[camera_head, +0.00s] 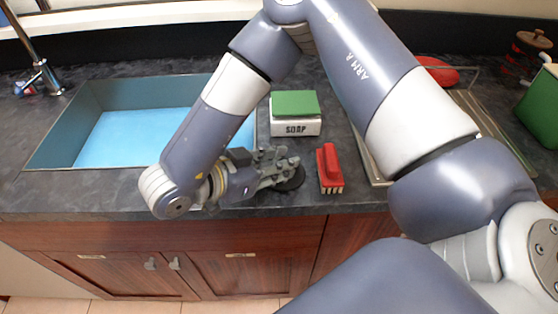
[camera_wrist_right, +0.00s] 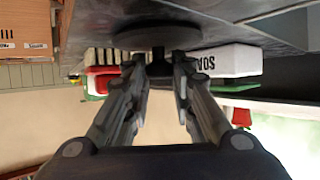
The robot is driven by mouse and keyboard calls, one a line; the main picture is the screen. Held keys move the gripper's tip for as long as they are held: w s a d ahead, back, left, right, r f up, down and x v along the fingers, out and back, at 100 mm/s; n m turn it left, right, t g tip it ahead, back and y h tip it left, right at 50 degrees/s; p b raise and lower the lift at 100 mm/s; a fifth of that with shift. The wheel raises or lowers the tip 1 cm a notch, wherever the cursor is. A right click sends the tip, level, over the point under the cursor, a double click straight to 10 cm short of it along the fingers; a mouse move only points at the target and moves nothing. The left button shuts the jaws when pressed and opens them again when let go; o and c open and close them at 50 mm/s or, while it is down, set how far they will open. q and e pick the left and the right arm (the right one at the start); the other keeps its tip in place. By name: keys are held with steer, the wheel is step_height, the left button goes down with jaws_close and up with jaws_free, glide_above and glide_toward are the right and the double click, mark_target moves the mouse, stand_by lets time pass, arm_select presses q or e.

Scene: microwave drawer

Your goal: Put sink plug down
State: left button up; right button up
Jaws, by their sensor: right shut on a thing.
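The sink plug (camera_head: 292,182) is a dark round disc at the counter's front part, between the sink and the red brush. In the right wrist view, the plug (camera_wrist_right: 157,38) shows as a flat disc with a short stem. My right gripper (camera_head: 284,168) is shut on that stem, and its fingertips (camera_wrist_right: 159,60) close in from both sides. The disc is at or just above the dark countertop (camera_head: 250,203); I cannot tell whether it touches. The gripper partly hides the plug in the head view. My left gripper is not in view.
The blue-bottomed sink (camera_head: 130,140) lies left, with a tap (camera_head: 42,78) behind it. A white soap box (camera_head: 295,127) with a green sponge (camera_head: 295,104) stands behind the gripper. The red brush (camera_head: 329,168) is close on the right. A drying rack (camera_head: 480,120) stands farther right.

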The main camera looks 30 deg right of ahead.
steer(key=shift+f, duration=0.1)
steer(key=shift+f, duration=0.15)
steer(key=o, duration=1)
steer(key=shift+r, duration=0.3)
steer(key=b+v, duration=0.1)
steer(key=v, duration=1.1)
steer(key=shift+b, duration=0.3)
